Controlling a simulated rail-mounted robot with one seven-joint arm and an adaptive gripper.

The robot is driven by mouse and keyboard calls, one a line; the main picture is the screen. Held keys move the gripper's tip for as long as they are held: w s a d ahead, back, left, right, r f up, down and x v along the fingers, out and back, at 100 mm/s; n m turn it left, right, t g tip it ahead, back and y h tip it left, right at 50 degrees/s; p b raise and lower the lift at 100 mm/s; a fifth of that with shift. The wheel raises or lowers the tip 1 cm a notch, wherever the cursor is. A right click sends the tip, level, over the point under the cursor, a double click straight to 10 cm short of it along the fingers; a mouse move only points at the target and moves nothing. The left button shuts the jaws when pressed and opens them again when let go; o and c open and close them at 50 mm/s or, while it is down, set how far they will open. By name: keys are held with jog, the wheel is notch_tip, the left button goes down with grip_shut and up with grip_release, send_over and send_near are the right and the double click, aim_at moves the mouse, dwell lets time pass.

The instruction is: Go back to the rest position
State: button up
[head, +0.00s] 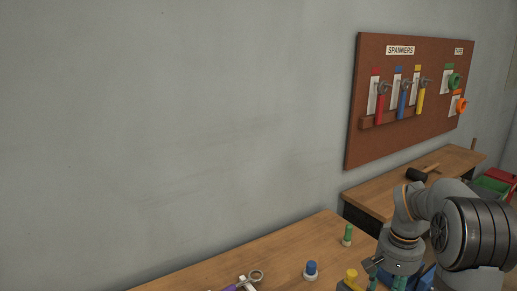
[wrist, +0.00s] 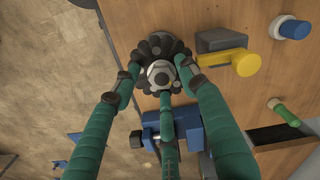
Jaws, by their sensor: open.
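My gripper (wrist: 158,78) shows in the wrist view with its dark green fingers spread open. The fingertips are around or just above a black lobed knob with a grey centre (wrist: 160,74); I cannot tell whether they touch it. A blue clamp-like part (wrist: 185,122) sits below the knob, partly hidden by the fingers. In the head view my gripper (head: 386,282) is low at the right, over the front bench (head: 285,246), with its tips cut off by the lower edge. I see nothing held.
Near the gripper are a yellow-headed part (head: 351,275), a blue-capped part (head: 310,269) and a green-handled part (head: 347,234). A purple-handled tool (head: 240,284) lies left. Behind stand a second bench with a mallet (head: 418,174) and a wall board with spanners (head: 400,140).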

jog(key=n, duration=0.1)
jog(key=n+p, duration=0.1)
jog(key=n, duration=0.3)
jog(key=shift+a+r, duration=0.2)
jog(key=shift+r, duration=0.1)
jog(key=n+p, duration=0.1)
jog(key=n, duration=0.4)
jog(key=shift+f+n+p, duration=0.1)
jog(key=shift+n+p, duration=0.3)
jog(key=shift+w, duration=0.1)
